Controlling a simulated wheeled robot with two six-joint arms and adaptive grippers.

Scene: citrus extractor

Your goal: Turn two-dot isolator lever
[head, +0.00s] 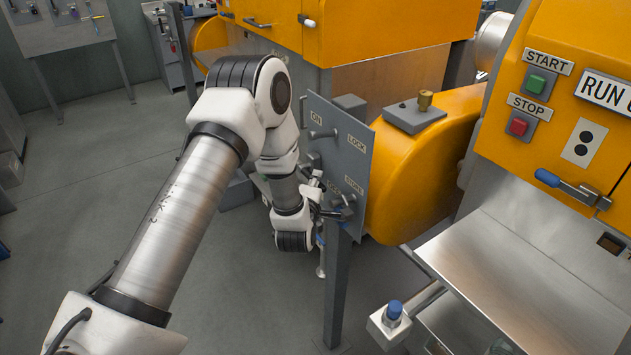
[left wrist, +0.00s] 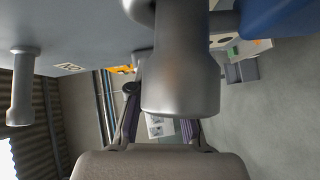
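The grey isolator panel (head: 337,150) stands on a post in the middle of the head view, with labels such as ON and LOCK and several grey levers. I cannot make out dots on it. My left gripper (head: 328,205) is low at the panel's face, partly hidden by my wrist. In the left wrist view a thick grey lever (left wrist: 180,75) crosses in front of the gripper (left wrist: 160,118) and hides part of its fingers. The finger pads stand apart with a gap between them. Contact with a lever cannot be told. My right gripper is out of view.
Another grey lever (left wrist: 22,85) hangs at the left of the left wrist view. An orange housing (head: 425,170) stands close behind the panel. At right, a two-dot plate (head: 584,143) is on an orange cabinet near START and STOP buttons. Open floor (head: 90,190) lies to the left.

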